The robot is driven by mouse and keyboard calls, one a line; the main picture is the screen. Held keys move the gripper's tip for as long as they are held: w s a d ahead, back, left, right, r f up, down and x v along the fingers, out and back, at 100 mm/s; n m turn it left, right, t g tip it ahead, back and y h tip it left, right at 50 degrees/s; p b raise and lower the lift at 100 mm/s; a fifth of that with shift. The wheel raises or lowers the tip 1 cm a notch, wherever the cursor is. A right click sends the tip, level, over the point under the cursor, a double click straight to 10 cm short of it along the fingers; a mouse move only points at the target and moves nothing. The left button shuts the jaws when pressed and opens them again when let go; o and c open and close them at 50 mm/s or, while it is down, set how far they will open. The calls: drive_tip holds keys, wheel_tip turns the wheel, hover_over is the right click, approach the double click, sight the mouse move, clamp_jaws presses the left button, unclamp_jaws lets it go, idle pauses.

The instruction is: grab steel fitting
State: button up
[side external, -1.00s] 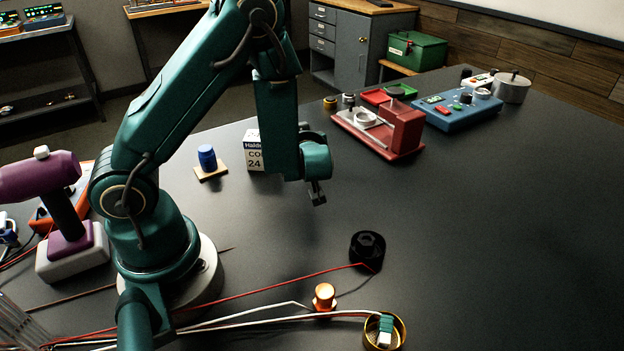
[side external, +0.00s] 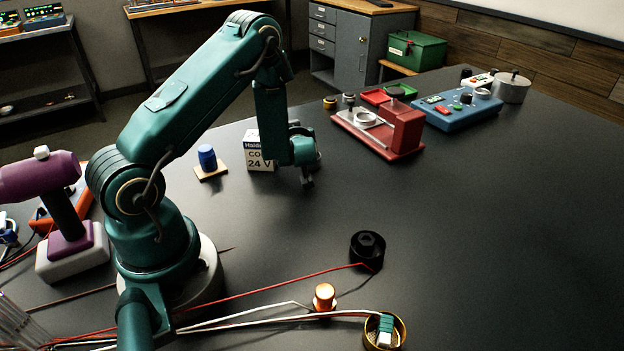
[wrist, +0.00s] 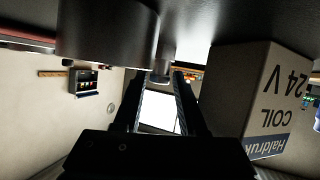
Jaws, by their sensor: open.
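My gripper (side external: 307,179) is low over the table, just right of the white coil box (side external: 258,152) in the side view. In the wrist view the two dark fingers of my gripper (wrist: 160,80) are apart with a bright gap between them. A large grey metal cylinder (wrist: 108,35), which looks like the steel fitting, stands close at upper left there. A smaller grey cylinder (wrist: 164,62) shows beyond it, near the fingertips. I cannot tell for certain which is the fitting. The wrist picture is upside down, with the coil box (wrist: 275,95) close on the right.
A blue cylinder (side external: 207,158) stands on a small base left of the box. A red fixture (side external: 400,130) and a blue panel (side external: 458,110) stand toward the back right. Wires, a black knob (side external: 368,248) and a brass cup (side external: 398,331) lie in front. The table's right side is clear.

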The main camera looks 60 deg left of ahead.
clamp_jaws()
